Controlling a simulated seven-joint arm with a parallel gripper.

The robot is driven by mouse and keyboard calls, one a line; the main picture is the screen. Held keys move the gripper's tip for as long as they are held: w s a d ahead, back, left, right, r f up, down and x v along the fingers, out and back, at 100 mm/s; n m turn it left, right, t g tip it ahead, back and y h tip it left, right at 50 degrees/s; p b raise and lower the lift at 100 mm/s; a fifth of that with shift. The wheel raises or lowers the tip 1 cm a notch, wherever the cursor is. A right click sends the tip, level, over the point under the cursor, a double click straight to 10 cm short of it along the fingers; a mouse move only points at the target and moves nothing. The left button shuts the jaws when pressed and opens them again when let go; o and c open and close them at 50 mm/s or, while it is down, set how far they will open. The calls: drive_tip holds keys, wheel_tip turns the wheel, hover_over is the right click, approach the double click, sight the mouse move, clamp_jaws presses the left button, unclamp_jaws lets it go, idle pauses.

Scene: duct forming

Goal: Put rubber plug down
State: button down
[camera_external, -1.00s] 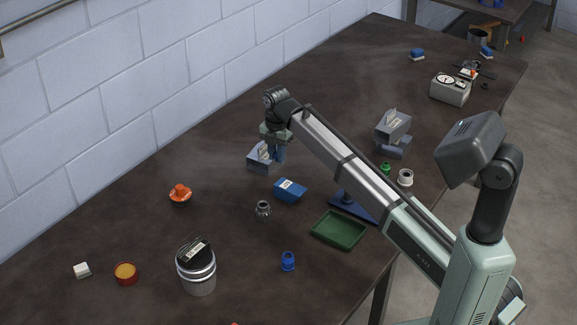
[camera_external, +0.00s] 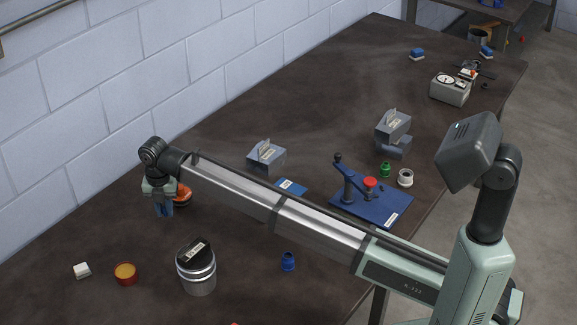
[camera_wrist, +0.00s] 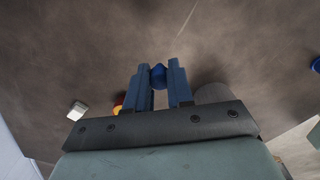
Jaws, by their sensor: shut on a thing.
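My gripper (camera_external: 162,210) hangs over the left part of the table, just in front of an orange thing (camera_external: 184,194) that it partly hides. In the wrist view, my gripper (camera_wrist: 158,76) is shut on a small blue piece, which I take for the rubber plug (camera_wrist: 158,72). The plug sits between the fingertips, with bare table beyond it. In the external view the plug cannot be told apart from the blue fingers. How high it is above the table is hard to tell.
A blue piece (camera_external: 288,261) stands to the right. A grey block (camera_external: 266,157) and a blue lever fixture (camera_external: 372,207) are farther off.

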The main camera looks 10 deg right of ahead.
drive_tip(key=n, duration=0.1)
hover_over(148, 261)
drive_tip(key=shift+f, duration=5.05)
drive_tip(key=shift+f, duration=0.1)
drive_tip(key=c, duration=1.4)
unclamp_jaws()
drive_tip(key=shift+c, duration=0.2)
drive_tip(key=o, duration=0.4)
drive_tip(key=shift+o, duration=0.2)
wheel_tip(148, 261, up, 12)
